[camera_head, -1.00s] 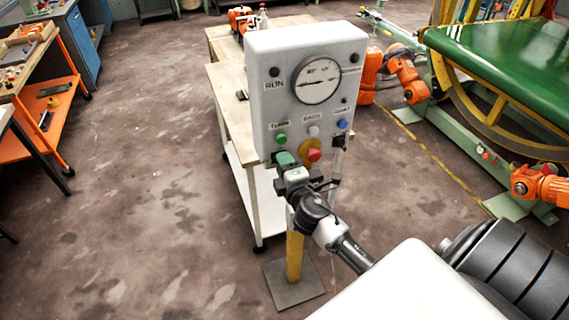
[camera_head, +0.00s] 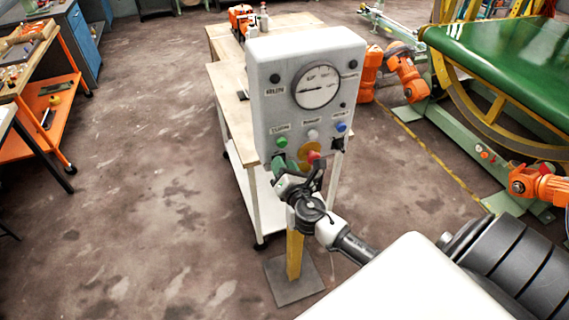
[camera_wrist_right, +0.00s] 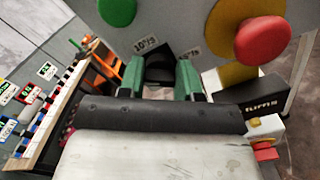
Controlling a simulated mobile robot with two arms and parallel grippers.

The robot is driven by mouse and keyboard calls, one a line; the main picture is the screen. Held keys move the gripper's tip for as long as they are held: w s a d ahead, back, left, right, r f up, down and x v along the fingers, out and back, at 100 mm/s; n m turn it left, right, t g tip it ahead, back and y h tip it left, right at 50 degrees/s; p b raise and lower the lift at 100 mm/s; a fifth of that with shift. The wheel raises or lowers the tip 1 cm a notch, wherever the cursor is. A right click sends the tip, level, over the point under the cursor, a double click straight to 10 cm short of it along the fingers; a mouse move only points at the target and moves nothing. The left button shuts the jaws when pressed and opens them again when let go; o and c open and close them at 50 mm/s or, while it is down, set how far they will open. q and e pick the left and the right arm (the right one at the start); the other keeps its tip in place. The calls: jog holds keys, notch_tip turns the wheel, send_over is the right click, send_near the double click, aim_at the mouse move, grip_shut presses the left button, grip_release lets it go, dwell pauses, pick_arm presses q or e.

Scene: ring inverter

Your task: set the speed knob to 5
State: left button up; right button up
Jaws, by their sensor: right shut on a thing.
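The grey control box (camera_head: 290,112) stands on a yellow post and faces me, with a round dial gauge (camera_head: 316,86) near its top. My right gripper (camera_head: 284,163) is at the lower left of the box, below the green button (camera_head: 282,142). In the right wrist view its green-tipped fingers (camera_wrist_right: 161,78) are shut on a black knob (camera_wrist_right: 159,66), with small number labels above and beside it. The knob's pointer and setting cannot be read. My left gripper is not in view.
A red button on a yellow plate (camera_wrist_right: 233,25) sits right of the knob, and a green button (camera_wrist_right: 117,10) above left. A wooden-topped workbench (camera_head: 228,105) stands behind the box. Open floor lies to the left.

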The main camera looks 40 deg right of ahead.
jog(key=n+p, duration=0.3)
jog(key=n, duration=0.6)
jog(key=shift+a+p, duration=0.2)
jog(key=shift+p, duration=0.15)
jog(key=shift+n, duration=0.3)
jog(key=o, duration=0.9)
jog(key=shift+o, duration=0.2)
jog(key=b+v, duration=0.2)
jog(key=v, duration=0.8)
jog(key=shift+s+b, duration=0.3)
jog(key=shift+s, duration=0.05)
